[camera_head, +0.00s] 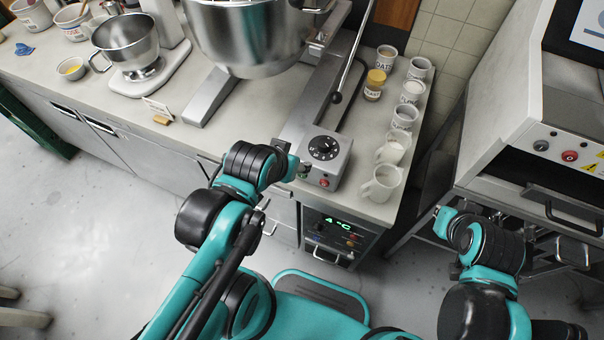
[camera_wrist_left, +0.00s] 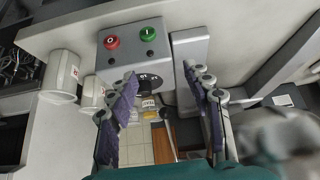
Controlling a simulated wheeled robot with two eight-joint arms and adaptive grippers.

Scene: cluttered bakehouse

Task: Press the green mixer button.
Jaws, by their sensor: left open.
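The green mixer button (camera_wrist_left: 148,34) sits on the grey mixer control box (camera_wrist_left: 130,55), beside a red button (camera_wrist_left: 111,42), in the left wrist view. In the head view the control box (camera_head: 335,158) shows its black dial (camera_head: 323,148) and red button (camera_head: 324,182); the green button is mostly hidden there by my left gripper. My left gripper (camera_head: 295,168) is at the box's front left corner. Its two fingers are spread and empty in the left wrist view (camera_wrist_left: 160,82), and the green button appears beyond the fingertips, apart from them. My right gripper (camera_head: 445,218) is low at the right, fingers unclear.
The large mixer bowl (camera_head: 250,40) stands behind. An oven (camera_head: 510,125) stands at right.

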